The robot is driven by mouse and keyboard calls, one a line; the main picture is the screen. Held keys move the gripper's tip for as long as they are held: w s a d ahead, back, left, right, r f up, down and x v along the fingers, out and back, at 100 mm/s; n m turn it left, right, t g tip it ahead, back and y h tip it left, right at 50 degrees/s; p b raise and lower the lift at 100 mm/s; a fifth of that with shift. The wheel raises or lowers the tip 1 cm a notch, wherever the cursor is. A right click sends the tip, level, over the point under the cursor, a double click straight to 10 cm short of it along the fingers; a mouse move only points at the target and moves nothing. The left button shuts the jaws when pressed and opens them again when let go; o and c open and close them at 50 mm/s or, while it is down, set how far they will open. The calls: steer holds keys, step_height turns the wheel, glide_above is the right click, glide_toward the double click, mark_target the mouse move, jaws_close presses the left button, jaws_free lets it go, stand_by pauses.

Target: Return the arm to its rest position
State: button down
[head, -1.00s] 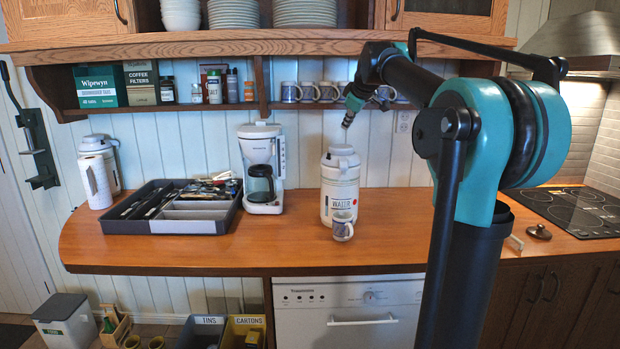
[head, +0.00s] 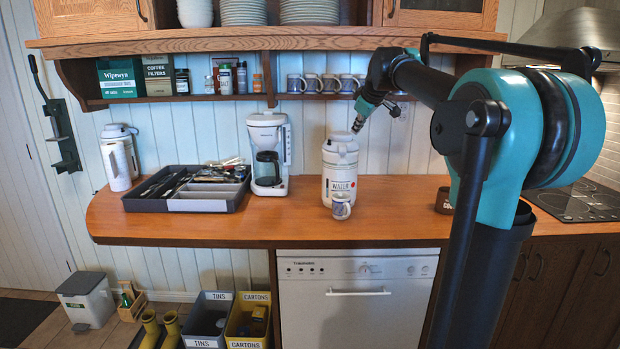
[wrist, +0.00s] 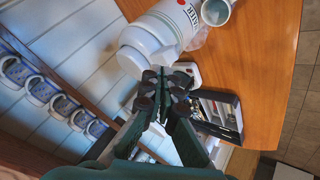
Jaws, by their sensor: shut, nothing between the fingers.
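My gripper (head: 359,123) is raised over the counter, at the upper right of the white water flask (head: 340,172) in the head view. In the wrist view my gripper (wrist: 165,92) has its dark fingers together with nothing held. My teal and black arm fills the right of the head view. The utensil tray (head: 205,205), dark with a grey front part and several utensils, sits on the left of the counter. The tray also shows beyond the fingers in the wrist view (wrist: 238,103). The flask (wrist: 150,42) is near the fingers there.
A coffee maker (head: 268,150) stands right of the tray. A dark container (head: 444,201) and a hob (head: 575,200) are at right.

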steer(key=s+d+f+m+g, duration=0.2)
steer(key=s+f+m, duration=0.3)
steer(key=s+f, duration=1.4)
steer(key=s+d+f+m+g+h, duration=0.1)
steer(key=s+f+m, duration=0.4)
steer(key=s+f, duration=1.5)
step_height(320, 180, down, 4)
steer(key=shift+s+d+f+m+g+h, duration=0.15)
steer(key=shift+d+f+m+g+h, duration=0.2)
steer(key=shift+g, duration=0.35)
